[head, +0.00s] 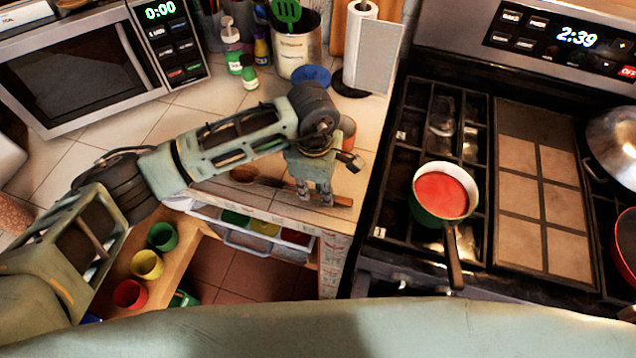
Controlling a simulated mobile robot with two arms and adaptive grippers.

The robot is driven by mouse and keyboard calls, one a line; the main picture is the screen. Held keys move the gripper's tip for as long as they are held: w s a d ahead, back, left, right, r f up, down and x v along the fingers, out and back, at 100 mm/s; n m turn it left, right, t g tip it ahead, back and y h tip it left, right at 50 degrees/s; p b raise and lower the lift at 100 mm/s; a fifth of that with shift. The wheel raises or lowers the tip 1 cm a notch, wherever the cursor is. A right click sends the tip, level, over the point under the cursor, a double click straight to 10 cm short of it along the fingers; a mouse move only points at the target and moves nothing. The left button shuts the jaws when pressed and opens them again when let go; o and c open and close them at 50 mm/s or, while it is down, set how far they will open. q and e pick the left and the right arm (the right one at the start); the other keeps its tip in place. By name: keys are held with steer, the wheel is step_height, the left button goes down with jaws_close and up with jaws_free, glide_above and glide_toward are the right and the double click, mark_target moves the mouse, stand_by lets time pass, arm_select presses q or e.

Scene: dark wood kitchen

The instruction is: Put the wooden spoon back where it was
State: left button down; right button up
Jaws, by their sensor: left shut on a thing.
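The wooden spoon (244,175) lies low over the tiled counter near its front edge. Its bowl end points left and its handle runs right under my left gripper. My left gripper (316,201) points down and is shut on the spoon's handle, part of which sticks out to the right of the fingers. I cannot tell whether the spoon touches the counter. A white utensil crock (296,52) with a green slotted turner stands at the back of the counter. My right gripper is not in view.
A green saucepan (420,210) with red contents sits on the stove, handle toward me. A paper towel roll (361,45), a blue lid (311,76) and small bottles (248,72) stand behind my arm. A microwave (95,65) is at left. Coloured cups (146,264) sit on a lower shelf.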

arm_select(q)
steer(key=c, duration=1.7)
jaws_free()
steer(key=shift+o, duration=0.2)
step_height(320, 180, up, 12)
steer(key=b, duration=0.4)
steer(key=shift+a, duration=0.2)
